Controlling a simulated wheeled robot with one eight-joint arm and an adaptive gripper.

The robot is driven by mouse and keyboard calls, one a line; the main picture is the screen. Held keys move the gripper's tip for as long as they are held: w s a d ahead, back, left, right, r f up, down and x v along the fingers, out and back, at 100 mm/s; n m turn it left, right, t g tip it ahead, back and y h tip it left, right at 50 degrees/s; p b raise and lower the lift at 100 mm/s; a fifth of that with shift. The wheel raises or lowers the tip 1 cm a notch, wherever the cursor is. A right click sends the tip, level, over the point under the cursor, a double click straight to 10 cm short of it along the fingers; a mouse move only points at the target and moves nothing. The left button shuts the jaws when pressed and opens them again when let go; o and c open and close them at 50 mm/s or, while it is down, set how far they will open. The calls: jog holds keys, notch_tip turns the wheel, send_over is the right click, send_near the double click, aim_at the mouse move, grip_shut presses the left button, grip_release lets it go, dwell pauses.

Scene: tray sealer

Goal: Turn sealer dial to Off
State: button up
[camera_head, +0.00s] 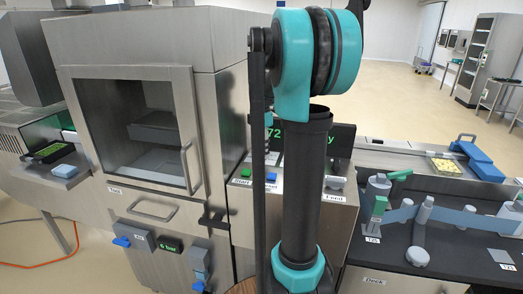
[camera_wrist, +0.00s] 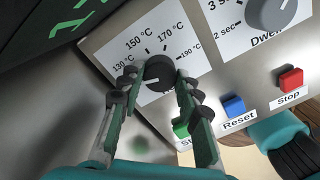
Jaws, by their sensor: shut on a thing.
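The sealer dial (camera_wrist: 159,72) is a round dark knob on a white scale marked 130, 150, 170 and 190 °C, in the wrist view's upper middle. No Off mark is readable; the lower part of the scale is partly covered by my fingers. My gripper (camera_wrist: 155,82) is shut on this dial, with one finger on its left and one on its right. A small pale mark shows on the dial's lower side. In the head view my arm hides the dial and my gripper. The sealer (camera_head: 222,130) stands at the left centre there.
The Dwell knob (camera_wrist: 272,12) is up and right of the dial. A green button (camera_wrist: 181,129), a blue Reset button (camera_wrist: 234,106) and a red Stop button (camera_wrist: 291,79) lie close below. A dark display (camera_wrist: 60,30) is at upper left. Handled door (camera_head: 130,125) appears closed.

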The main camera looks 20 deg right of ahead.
jog(key=shift+n, duration=1.7)
jog(key=o, duration=1.2)
jog(key=shift+c, duration=0.2)
notch_tip(320, 180, up, 12)
jog(key=shift+w, duration=0.15)
